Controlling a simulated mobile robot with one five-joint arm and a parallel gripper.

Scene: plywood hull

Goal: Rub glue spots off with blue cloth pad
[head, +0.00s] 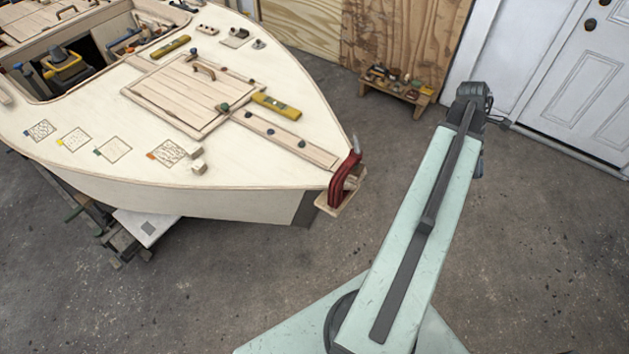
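The pale plywood hull (235,160) fills the left half of the head view, bow to the right. Along its near side the deck has several outlined squares, including a marked one (40,131), a plainer one (113,149) and one with dense marks (168,153). I cannot tell whether these marks are glue spots. I cannot pick out a blue cloth pad for certain. My arm reaches up and away, right of the bow and apart from the hull. The dark end of my arm shows near the door, but my gripper's fingers cannot be made out.
A red clamp (344,180) sticks out at the bow tip. A hatch panel (176,92), a yellow level (276,106) and small wood blocks (198,167) lie on deck. A low bench (396,90) stands by the back wall, near a white door (580,85). Floor below the bow is clear.

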